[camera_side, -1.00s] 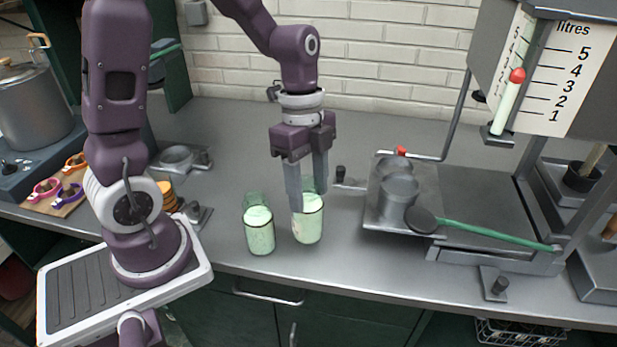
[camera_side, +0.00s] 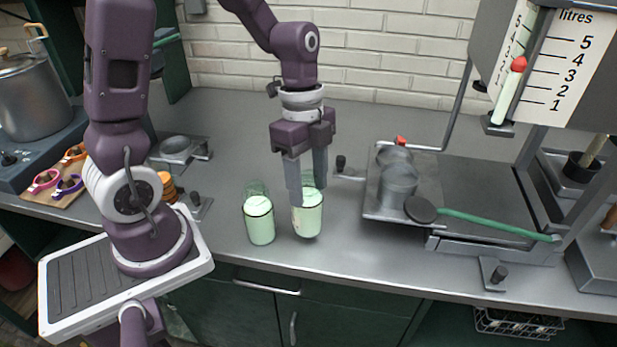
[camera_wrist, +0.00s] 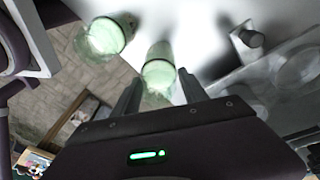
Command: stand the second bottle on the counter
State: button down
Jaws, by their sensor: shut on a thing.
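Two glass bottles filled with pale green liquid are side by side at the counter's front. The left bottle (camera_side: 259,220) stands upright on the counter (camera_side: 345,250). My gripper (camera_side: 306,198) points down and is shut on the right bottle (camera_side: 308,220), its fingers on either side of the upper part. That bottle is upright with its base at or just above the counter; I cannot tell if it touches. In the wrist view the held bottle (camera_wrist: 158,70) is between the fingertips (camera_wrist: 157,85), and the other bottle (camera_wrist: 105,37) is to its left.
The counter's front edge is close to the bottles. A pot (camera_side: 32,95) is far left.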

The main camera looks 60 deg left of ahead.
jog(key=shift+f, duration=0.1)
jog(key=shift+f, duration=0.55)
dwell(0.5)
jog(key=shift+f, duration=0.15)
jog(key=c, duration=0.5)
grip_release()
jog(key=c, duration=0.3)
